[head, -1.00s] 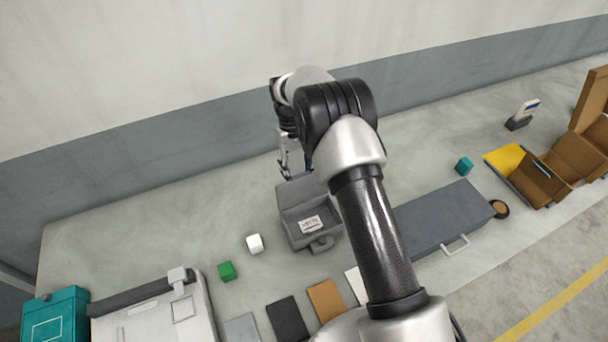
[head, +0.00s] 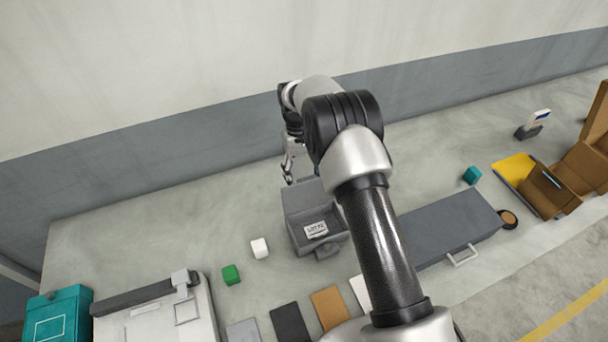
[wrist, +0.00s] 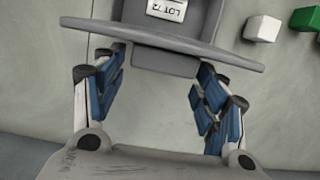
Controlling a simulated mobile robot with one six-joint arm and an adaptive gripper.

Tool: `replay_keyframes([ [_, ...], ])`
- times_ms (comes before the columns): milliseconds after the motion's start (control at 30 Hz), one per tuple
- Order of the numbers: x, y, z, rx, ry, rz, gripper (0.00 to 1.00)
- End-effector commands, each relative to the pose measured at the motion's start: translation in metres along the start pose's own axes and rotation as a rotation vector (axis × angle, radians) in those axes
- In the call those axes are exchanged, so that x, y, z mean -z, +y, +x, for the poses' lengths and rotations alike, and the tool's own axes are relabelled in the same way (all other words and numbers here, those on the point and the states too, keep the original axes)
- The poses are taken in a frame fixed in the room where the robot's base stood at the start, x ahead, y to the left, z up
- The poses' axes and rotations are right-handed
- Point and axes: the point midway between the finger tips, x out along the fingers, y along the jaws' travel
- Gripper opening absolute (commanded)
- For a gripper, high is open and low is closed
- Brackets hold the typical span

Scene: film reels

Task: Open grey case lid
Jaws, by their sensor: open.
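The small grey case (head: 309,236) stands on the pale surface with its lid (head: 306,196) raised at the wall side. A white card marked LOT 72 (head: 316,230) shows inside it, and a latch tab is on its near side. In the wrist view the raised lid (wrist: 180,42) is seen nearly edge-on, with the card beyond it. My gripper (head: 289,178) is open behind the lid, on the wall side. In the wrist view its blue-padded fingers (wrist: 160,66) are wide apart and hold nothing. Part of the case's right side is hidden by my arm.
A white cube (head: 260,248) and a green cube (head: 231,275) lie left of the case. A long grey box (head: 445,222) with a handle lies to the right, partly behind my arm. Coloured flat pads (head: 330,307) lie in front. The wall (head: 180,160) rises behind my gripper.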

Motion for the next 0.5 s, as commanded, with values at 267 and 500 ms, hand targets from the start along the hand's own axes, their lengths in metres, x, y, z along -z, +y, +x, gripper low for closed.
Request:
replay_keyframes([
  [267, 0.0, 0.001, -0.002, -0.001, 0.002, 0.0, 0.7],
  [500, 0.001, 0.001, -0.021, -0.001, 0.007, 0.0, 0.7],
])
